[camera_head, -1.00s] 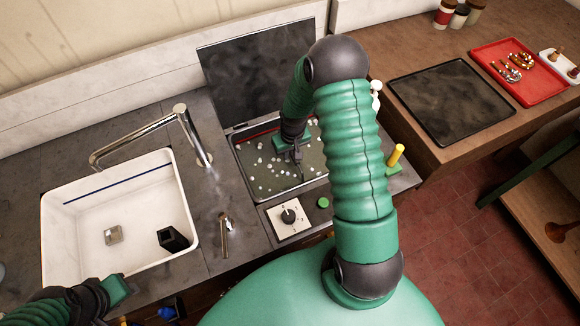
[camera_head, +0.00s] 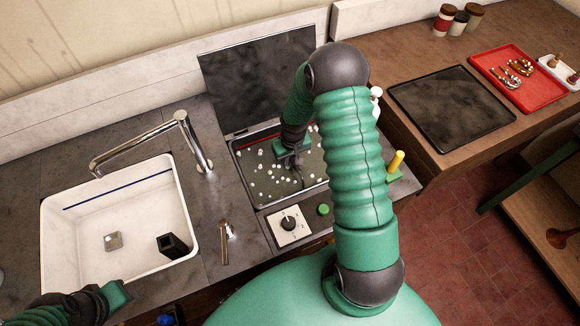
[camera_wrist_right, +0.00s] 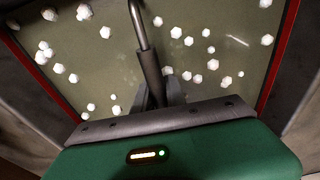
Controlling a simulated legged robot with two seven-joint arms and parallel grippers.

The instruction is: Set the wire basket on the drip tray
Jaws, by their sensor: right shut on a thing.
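My right gripper (camera_head: 294,168) reaches down into the open tank of cloudy liquid. In the right wrist view its fingers (camera_wrist_right: 160,97) are shut on a dark grip with a bent metal rod, which looks like the wire basket's handle (camera_wrist_right: 150,68). The basket's body cannot be made out under the murky liquid. The flat black tray (camera_head: 452,105), which looks like the drip tray, lies bare on the wooden bench at the right. My left gripper (camera_head: 117,295) is at the lower left, in front of the sink; its jaws cannot be made out.
The tank (camera_head: 240,178) has a raised dark lid (camera_head: 255,75) behind it and floating white bits. A yellow-handled tool (camera_head: 396,161) stands between tank and bench. The sink (camera_head: 75,225) and faucet (camera_head: 135,145) are left.

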